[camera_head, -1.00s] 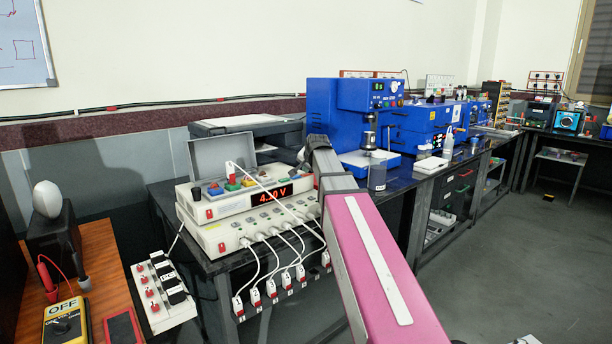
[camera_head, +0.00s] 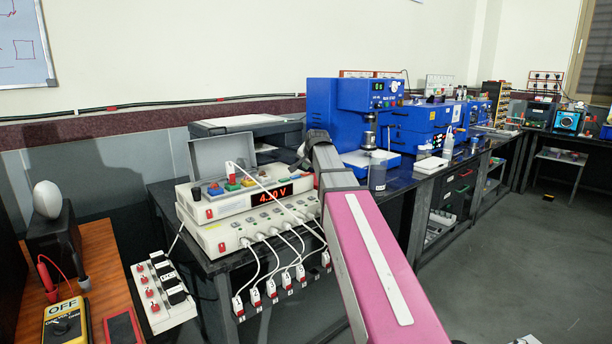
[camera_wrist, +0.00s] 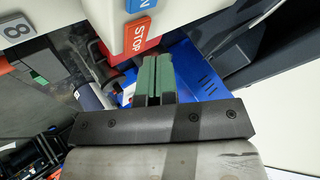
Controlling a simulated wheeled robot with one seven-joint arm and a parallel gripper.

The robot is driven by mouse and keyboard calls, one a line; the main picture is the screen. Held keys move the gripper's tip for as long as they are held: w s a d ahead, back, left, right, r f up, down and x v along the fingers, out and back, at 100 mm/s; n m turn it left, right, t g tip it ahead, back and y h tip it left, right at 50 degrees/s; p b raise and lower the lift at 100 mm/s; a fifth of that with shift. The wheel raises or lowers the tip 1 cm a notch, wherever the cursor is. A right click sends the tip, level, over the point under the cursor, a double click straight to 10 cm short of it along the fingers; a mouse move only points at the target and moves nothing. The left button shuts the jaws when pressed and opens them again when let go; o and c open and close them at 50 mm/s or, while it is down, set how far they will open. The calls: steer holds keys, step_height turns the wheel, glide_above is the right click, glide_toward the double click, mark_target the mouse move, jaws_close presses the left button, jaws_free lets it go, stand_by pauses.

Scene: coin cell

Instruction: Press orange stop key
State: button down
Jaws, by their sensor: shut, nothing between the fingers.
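The orange stop key (camera_wrist: 139,39), lettered STOP, shows at the top middle of the wrist view on a pale housing. A blue key (camera_wrist: 137,5) sits directly beside it, cut by the top edge. My gripper (camera_wrist: 157,60) has its two green fingers together, with nothing between them. Their tips appear just to the lower right of the stop key; I cannot tell whether they touch it. In the head view my gripper is small, at the far end of my pink arm, right of the white tester (camera_head: 222,234) with the 4.20 V display.
White cables (camera_head: 268,262) hang from the tester's front. A blue press (camera_head: 335,112) stands on the bench behind my arm.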

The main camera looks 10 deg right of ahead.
mark_target(307, 174)
steer(key=shift+r, duration=0.1)
steer(key=shift+r, duration=2.4)
